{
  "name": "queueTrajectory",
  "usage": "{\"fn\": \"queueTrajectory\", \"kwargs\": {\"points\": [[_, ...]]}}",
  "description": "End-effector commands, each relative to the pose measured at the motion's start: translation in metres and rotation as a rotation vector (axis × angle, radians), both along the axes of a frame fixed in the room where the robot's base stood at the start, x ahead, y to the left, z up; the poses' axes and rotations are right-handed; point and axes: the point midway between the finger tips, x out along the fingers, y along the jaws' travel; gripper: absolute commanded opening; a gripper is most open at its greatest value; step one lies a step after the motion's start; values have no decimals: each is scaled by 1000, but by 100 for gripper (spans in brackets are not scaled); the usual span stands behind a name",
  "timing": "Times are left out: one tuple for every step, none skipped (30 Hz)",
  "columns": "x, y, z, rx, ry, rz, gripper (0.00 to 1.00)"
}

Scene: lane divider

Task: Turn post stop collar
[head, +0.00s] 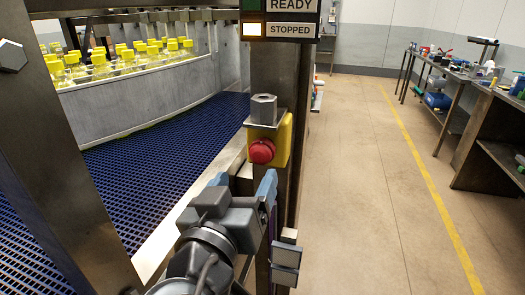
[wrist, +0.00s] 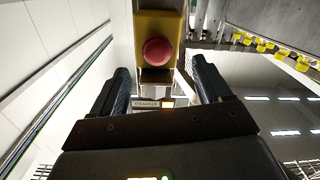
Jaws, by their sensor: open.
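A red round stop button (head: 262,151) sits on a yellow box (head: 284,140) fixed to the dark metal post (head: 283,75). I cannot tell a separate collar apart from the button. In the wrist view the button (wrist: 157,51) and yellow box (wrist: 173,23) lie ahead, near the top middle. My gripper (head: 243,183) is just below and in front of the button in the head view. In the wrist view my gripper (wrist: 162,78) has its two dark fingers wide apart, with nothing between them. The button is beyond the fingertips and appears untouched.
A grey hex block (head: 264,108) stands on a plate above the button. A sign (head: 291,30) has its STOPPED lamp lit. A blue mesh conveyor (head: 150,150) with yellow-capped bottles (head: 100,62) runs left of the post. Open floor (head: 365,180) lies right, before cluttered workbenches (head: 465,78).

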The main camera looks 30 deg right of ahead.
Motion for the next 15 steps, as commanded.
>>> {"fn": "queueTrajectory", "kwargs": {"points": [[1,-2,4,-4,-12,-13,77],[1,-3,6,-5,-17,-19,77],[3,-5,7,-6,-21,-24,77],[4,-7,8,-7,-22,-26,77],[6,-9,8,-6,-23,-28,77],[9,-12,8,-6,-22,-28,77],[12,-16,9,-6,-22,-28,77],[15,-19,9,-6,-22,-28,77],[20,-24,9,-6,-21,-29,77],[23,-27,9,-6,-20,-28,77],[27,-30,9,-6,-20,-28,77],[31,-35,9,-7,-21,-27,77],[34,-38,9,-5,-21,-27,77],[37,-41,8,-4,-20,-26,77],[41,-44,9,-6,-20,-26,77]]}}
